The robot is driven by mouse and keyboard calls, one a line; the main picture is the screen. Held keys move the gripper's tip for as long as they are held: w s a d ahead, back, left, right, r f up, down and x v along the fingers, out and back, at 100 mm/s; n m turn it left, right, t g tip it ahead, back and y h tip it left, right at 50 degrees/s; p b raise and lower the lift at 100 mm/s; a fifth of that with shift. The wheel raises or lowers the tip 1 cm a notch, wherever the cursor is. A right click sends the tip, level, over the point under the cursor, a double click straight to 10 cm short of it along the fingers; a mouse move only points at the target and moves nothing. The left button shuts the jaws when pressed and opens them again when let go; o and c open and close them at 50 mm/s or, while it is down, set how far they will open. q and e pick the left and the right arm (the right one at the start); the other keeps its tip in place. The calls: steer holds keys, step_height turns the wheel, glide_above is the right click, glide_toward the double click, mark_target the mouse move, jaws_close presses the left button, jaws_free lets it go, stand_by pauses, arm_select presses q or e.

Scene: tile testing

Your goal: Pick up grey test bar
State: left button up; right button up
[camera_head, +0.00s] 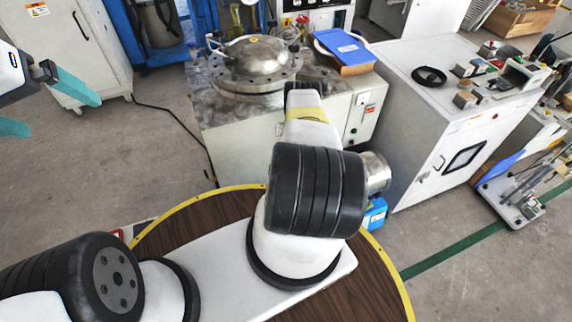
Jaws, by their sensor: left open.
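I cannot make out a grey test bar for certain anywhere in the head view. Small grey metal pieces (465,99) lie on the white cabinet at the right, but I cannot tell whether one is the bar. My left gripper (46,107) is at the far left edge, with its two teal fingertips spread apart and nothing between them. It hangs over the floor, in front of a white cabinet and well away from the metal pieces. My right gripper cannot be seen; black and white arm links fill the middle of the view.
The white cabinet (410,115) carries a black ring (429,76). A metal stand (520,195) is on the floor at right. Open floor (130,150) lies at left.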

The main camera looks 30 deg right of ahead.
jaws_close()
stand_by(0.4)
